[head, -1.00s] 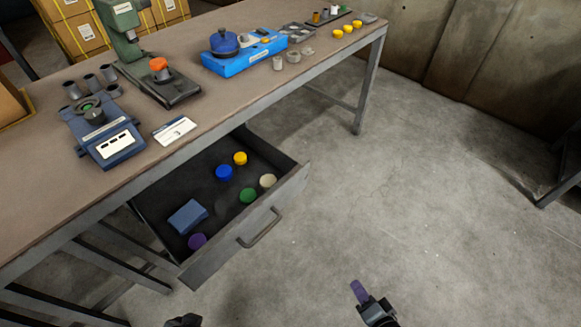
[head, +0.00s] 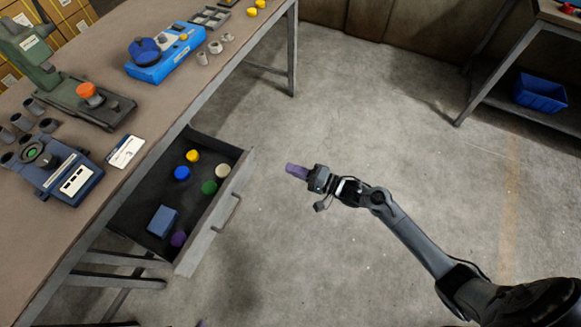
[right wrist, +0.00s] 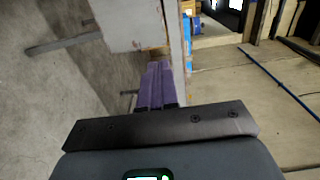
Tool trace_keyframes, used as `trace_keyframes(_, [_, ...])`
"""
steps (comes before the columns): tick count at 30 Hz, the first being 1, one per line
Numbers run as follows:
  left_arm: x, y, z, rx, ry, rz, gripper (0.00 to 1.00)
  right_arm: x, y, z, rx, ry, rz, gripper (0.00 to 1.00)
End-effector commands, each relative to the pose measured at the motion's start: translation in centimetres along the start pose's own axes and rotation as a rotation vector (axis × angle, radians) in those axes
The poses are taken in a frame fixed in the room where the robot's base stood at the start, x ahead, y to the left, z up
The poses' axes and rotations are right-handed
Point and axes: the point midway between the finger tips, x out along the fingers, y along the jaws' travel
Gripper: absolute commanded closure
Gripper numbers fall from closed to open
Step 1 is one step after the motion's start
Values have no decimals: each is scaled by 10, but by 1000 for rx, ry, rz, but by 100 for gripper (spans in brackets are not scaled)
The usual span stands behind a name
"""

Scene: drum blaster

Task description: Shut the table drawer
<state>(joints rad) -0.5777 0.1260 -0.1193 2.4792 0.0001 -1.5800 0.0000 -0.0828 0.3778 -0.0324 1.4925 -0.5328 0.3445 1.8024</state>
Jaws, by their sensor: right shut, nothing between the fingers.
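The table drawer (head: 216,206) stands pulled out below the bench top, its grey front with a bar handle (head: 227,213) facing right. Inside are several coloured round pieces, such as a yellow one (head: 192,156), and a blue block (head: 162,221). My right gripper (head: 290,170) is shut and empty, to the right of the drawer front and apart from it, its purple fingers pointing left toward it. In the right wrist view the fingers (right wrist: 155,85) are together before a grey panel I cannot identify surely. A small purple tip (head: 201,323) at the bottom edge may be my left gripper.
The workbench (head: 130,165) carries a blue device (head: 165,58), a green machine and a dark blue unit (head: 60,172). Open concrete floor (head: 370,110) lies right of the drawer. Another table with a blue bin (head: 540,92) stands at the far right.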

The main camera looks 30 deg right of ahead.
Motion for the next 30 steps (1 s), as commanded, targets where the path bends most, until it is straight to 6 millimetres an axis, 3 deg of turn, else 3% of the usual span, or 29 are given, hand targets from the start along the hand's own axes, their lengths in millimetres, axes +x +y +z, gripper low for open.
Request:
trace_keyframes(15, [40,3,13,-2,-2,3,0,91,4,0,0,0,-2,100])
trace_keyframes(21, [48,5,16,-10,-1,9,0,111,2,0,-1,1,-1,100])
trace_keyframes(30, [49,5,16,-10,0,10,0,119,0,0,0,1,0,100])
